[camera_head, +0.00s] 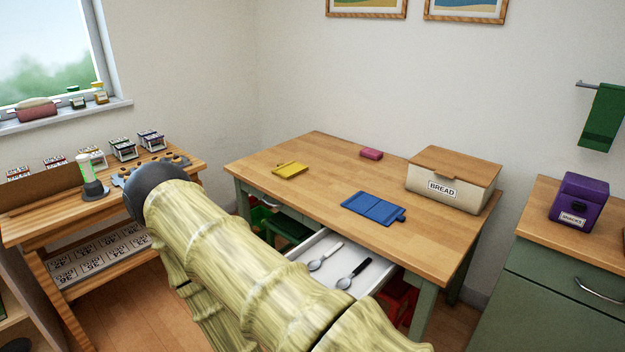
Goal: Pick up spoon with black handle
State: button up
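The spoon with the black handle (361,268) lies in the open white drawer (316,241) under the wooden table. Its silver bowl points toward the lower left. A second spoon with a pale handle (333,249) lies beside it to the left, apart from it. My gripper (150,168) is at the far end of my arm, at the left near the wooden stand, well away from the spoons. It is mostly hidden behind the dark round joint of my arm, so its fingers cannot be made out clearly.
On the table (310,165) are a blue board (373,208), a yellow item (290,169), a pink block (371,154) and a bread box (453,180). My arm crosses in front of the drawer's left side. A purple box (579,202) stands on the right counter.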

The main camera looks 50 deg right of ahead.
aim_at(342, 283)
jog(key=z, duration=1.6)
